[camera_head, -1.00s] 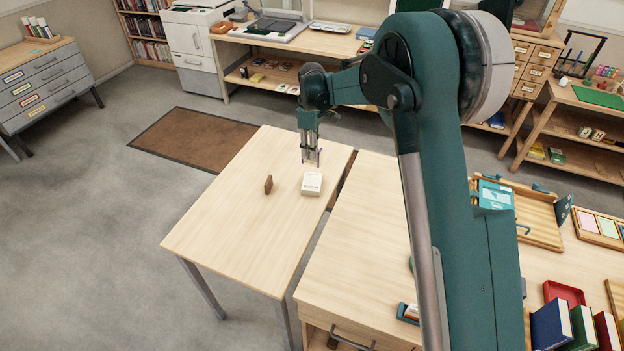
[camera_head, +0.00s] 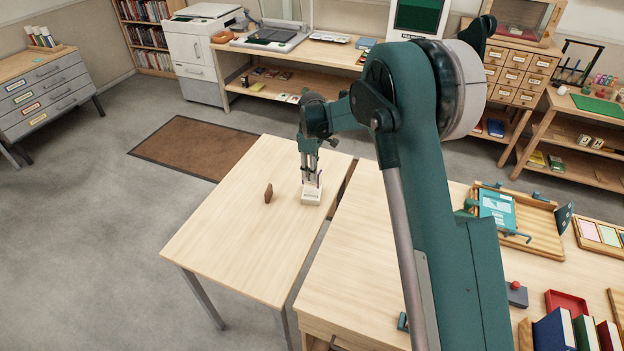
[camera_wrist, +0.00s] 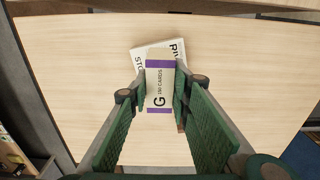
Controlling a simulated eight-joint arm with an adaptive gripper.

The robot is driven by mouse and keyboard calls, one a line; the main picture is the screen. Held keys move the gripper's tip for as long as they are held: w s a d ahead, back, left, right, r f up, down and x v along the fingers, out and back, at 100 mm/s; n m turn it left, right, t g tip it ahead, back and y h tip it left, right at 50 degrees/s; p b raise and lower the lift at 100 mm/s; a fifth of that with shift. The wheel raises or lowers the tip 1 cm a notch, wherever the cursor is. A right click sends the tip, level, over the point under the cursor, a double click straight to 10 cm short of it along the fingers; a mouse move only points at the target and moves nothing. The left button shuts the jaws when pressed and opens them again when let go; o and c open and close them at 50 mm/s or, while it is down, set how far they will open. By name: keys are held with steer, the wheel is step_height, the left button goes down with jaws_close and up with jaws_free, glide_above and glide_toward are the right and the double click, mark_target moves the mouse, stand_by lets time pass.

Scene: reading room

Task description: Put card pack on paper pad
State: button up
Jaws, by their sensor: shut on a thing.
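My gripper (camera_head: 311,180) is over the near table, with its fingers pointing down. In the wrist view it is shut on the card pack (camera_wrist: 159,88), a cream box with purple bands and the print "150 CARDS". The paper pad (camera_head: 311,198), a whitish block, lies on the table directly below the gripper. In the wrist view the pad (camera_wrist: 140,54) shows behind the pack, partly covered by it. The pack is upright, end-on over the pad. I cannot tell whether the pack touches the pad.
A small brown block (camera_head: 268,193) stands on the same table (camera_head: 225,230), left of the pad. A second table (camera_head: 350,270) stands to the right across a narrow gap, with a wooden tray (camera_head: 538,218) and books on it. The table's front is clear.

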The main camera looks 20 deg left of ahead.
steer(key=shift+f, duration=1.7)
steer(key=shift+f, duration=0.2)
steer(key=o, duration=0.9)
steer(key=shift+r, duration=0.15)
step_height(320, 180, up, 12)
steer(key=shift+r, duration=0.1)
